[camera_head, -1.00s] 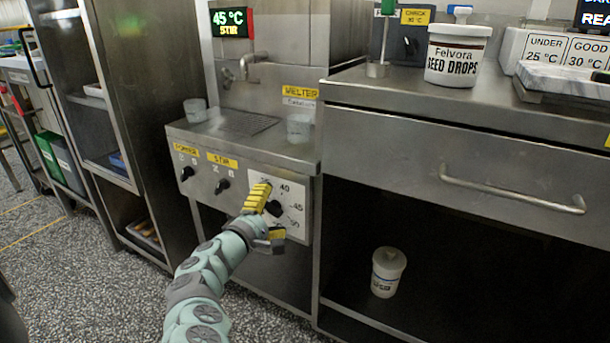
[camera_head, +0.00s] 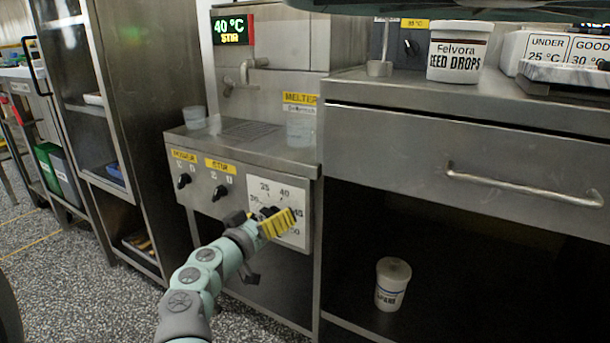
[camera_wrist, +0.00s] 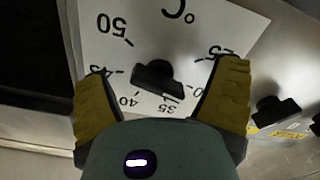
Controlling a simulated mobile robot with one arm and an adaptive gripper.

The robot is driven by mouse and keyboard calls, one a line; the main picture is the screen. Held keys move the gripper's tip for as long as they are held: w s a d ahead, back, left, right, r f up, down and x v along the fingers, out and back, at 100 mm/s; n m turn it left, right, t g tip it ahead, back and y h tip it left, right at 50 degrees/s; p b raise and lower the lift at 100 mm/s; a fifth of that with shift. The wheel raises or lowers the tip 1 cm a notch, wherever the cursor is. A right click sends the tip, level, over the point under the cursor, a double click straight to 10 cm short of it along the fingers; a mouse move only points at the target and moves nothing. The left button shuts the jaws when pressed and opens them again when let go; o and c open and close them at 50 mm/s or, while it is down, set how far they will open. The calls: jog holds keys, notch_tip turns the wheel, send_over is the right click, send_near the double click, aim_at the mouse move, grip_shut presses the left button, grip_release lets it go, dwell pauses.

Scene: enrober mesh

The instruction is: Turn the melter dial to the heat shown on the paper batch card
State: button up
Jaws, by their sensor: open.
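The melter dial (camera_wrist: 157,79) is a black bar knob on a white temperature plate (camera_wrist: 195,35), upside down in the wrist view. It lies aslant, one end toward the 35 mark. The plate (camera_head: 257,197) also shows in the head view, with the knob largely hidden. My gripper (camera_wrist: 164,68) is open, its yellow-padded fingers on either side of the knob with gaps visible. In the head view my gripper (camera_head: 272,222) is in front of the plate. The melter's display (camera_head: 233,29) reads 40 °C STIR. I cannot make out a paper batch card.
Power (camera_head: 184,181) and stir (camera_head: 220,193) knobs sit left of the dial. Two clear cups stand on the melter top. A counter with a drawer handle (camera_head: 525,187) is right. A Felvora Seed Drops tub (camera_head: 459,52) stands on it; another tub (camera_head: 392,284) is below.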

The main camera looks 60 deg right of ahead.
jog(key=shift+s+d+m+p, duration=0.1)
jog(key=shift+s+m+p, duration=0.2)
jog(key=shift+m, duration=0.6)
jog(key=a+p, duration=0.2)
jog(key=a, duration=1.4)
jog(key=w+a+r+n+t+y+p, duration=0.7)
jog(key=w+r+p, duration=0.6)
jog(key=p, duration=0.7)
jog(key=shift+a+r+n+t+y, duration=0.3)
jog(key=shift+a+r+n+t, duration=0.2)
jog(key=shift+a+n+t, duration=0.85)
jog(key=shift+a+m+t, duration=0.25)
jog(key=shift+a, duration=0.15)
